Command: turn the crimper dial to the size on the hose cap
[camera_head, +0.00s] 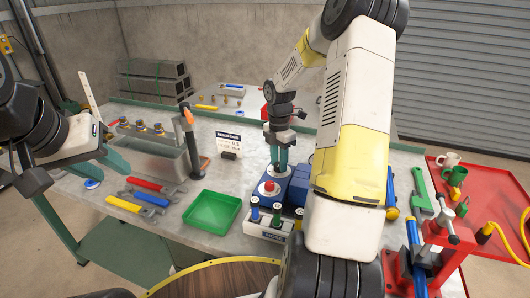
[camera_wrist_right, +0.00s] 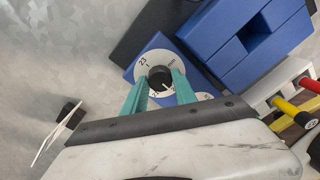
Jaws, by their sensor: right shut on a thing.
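The blue crimper (camera_head: 298,190) stands on the bench in front of my right arm. Its white dial (camera_wrist_right: 144,70) shows in the right wrist view, with a black knob (camera_wrist_right: 160,78) at its middle. The number 23 is readable at its upper left; the other marks are partly covered. My right gripper (camera_head: 279,165) points down at the dial; in the wrist view its teal fingers (camera_wrist_right: 160,90) are shut on the knob's sides. I cannot make out a size on a hose cap.
A red cart (camera_head: 480,190) is at right.

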